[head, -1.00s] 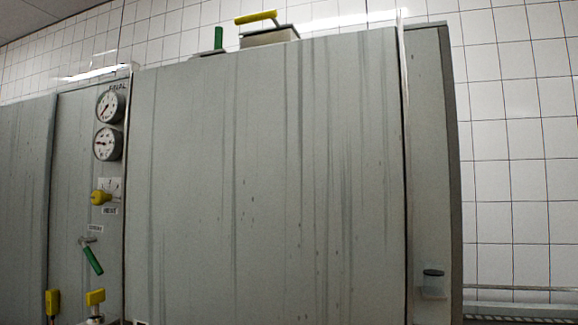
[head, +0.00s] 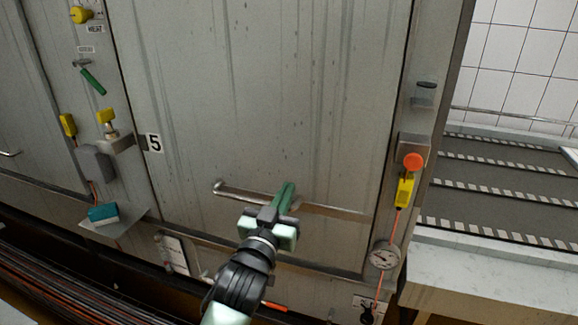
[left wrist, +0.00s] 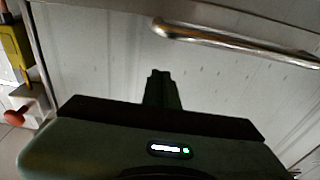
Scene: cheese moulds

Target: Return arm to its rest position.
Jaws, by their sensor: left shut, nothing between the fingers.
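My left gripper (head: 286,196) has green fingers pressed together with nothing between them. It is in front of the grey metal door (head: 250,90) marked 5. In the head view its fingers overlap the bar handle (head: 335,211) of that door. In the left wrist view the shut fingers (left wrist: 160,86) point at the pale door panel, and the handle (left wrist: 235,42) lies beyond them to the upper right, apart from them. My right gripper is not in view.
Left of the door are a yellow knob (head: 81,15), a green lever (head: 92,81) and a small shelf with a teal brush (head: 103,213). A red button (head: 413,161) and gauge (head: 383,255) are at its right. A slotted bench (head: 500,190) stands at the far right.

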